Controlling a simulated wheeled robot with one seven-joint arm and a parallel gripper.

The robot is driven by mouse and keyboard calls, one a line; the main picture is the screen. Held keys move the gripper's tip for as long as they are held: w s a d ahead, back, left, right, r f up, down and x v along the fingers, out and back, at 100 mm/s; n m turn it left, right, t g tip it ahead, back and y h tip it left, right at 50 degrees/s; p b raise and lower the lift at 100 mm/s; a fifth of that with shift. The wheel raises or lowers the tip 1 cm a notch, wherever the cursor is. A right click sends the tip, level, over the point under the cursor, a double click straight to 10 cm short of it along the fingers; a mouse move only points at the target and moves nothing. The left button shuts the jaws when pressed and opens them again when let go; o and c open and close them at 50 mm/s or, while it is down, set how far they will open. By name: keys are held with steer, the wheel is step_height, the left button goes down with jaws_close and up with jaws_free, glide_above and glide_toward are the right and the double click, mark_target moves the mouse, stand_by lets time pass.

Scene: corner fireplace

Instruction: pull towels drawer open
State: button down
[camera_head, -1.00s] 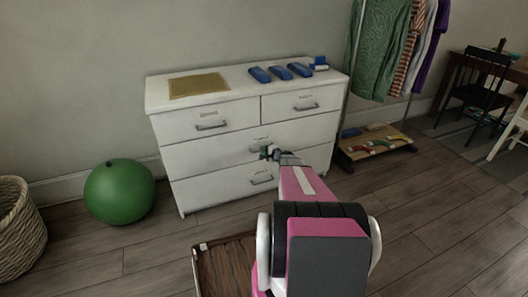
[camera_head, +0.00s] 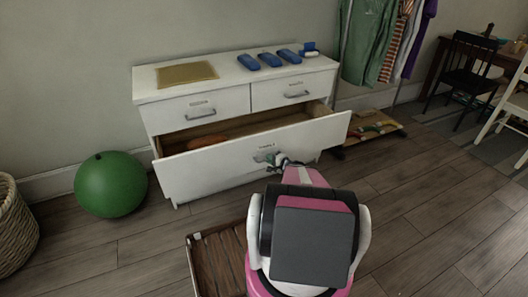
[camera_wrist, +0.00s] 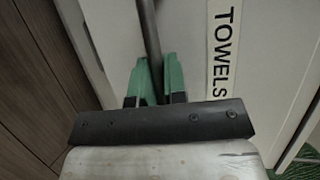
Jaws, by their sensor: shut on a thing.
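My gripper (camera_head: 277,161) is at the middle of the drawer front. In the wrist view, its green fingers (camera_wrist: 157,80) are shut around the dark bar of the drawer handle (camera_wrist: 149,30). Much of the handle is hidden by the gripper in the head view.
A yellow mat (camera_head: 187,73) and several blue items (camera_head: 268,59) lie on the dresser top. A green ball (camera_head: 110,185) and a wicker basket (camera_head: 15,225) are at the left. A wooden crate (camera_head: 192,240) is on the floor in front.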

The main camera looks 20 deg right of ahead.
steer(key=s, duration=1.1)
steer(key=shift+s+d, duration=0.15)
steer(key=shift+d, duration=0.05)
steer(key=c, duration=1.2)
jaws_free()
steer(key=shift+v, duration=5.4)
steer(key=w+a+r+n+g+h, duration=0.2)
steer(key=a+r+n+g, duration=0.1)
steer(key=a, duration=0.6)
steer(key=w+a+r+n+g+h, duration=0.2)
steer(key=a+r+n+g, duration=0.2)
steer(key=a, duration=0.6)
steer(key=w+a+r+n+g+h, duration=0.2)
steer(key=w+a+r+n+g, duration=0.1)
steer(key=a+n+g, duration=0.4)
steer(key=shift+a+r+h, duration=0.15)
steer(key=shift+a+r, duration=0.1)
steer(key=shift+a, duration=0.5)
steer(key=shift+a+r+h, duration=0.15)
steer(key=shift+a+r, duration=0.1)
steer(key=shift+a, duration=0.45)
